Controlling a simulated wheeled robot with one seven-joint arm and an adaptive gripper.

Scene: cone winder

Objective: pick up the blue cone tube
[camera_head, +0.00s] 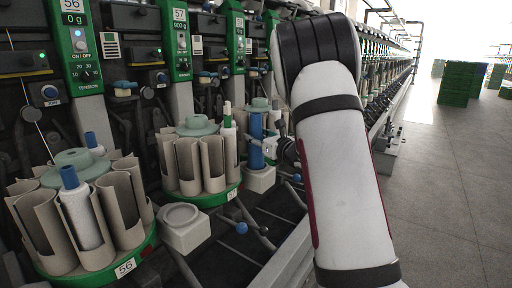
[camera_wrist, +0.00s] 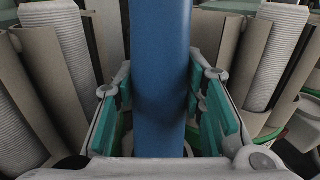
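The blue cone tube (camera_head: 256,140) stands upright on a pale block (camera_head: 260,181) beside the winding machine in the head view. In the wrist view the tube (camera_wrist: 161,75) fills the middle, running up out of the picture. My gripper (camera_wrist: 164,95) has its two teal-padded fingers on either side of the tube, which lies between them. The fingers look open around it, with slight gaps; contact on the far side is hard to make out. In the head view my gripper (camera_head: 273,147) reaches the tube from the right, partly hidden by my arm.
Round carousels of beige holders stand close by, labelled 56 (camera_head: 125,267) and 57 (camera_head: 233,193). Another pale block (camera_head: 183,226) is empty. White-wound bobbins (camera_wrist: 70,45) flank my fingers. The aisle floor (camera_head: 450,170) at right is clear, with green crates (camera_head: 456,82) far off.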

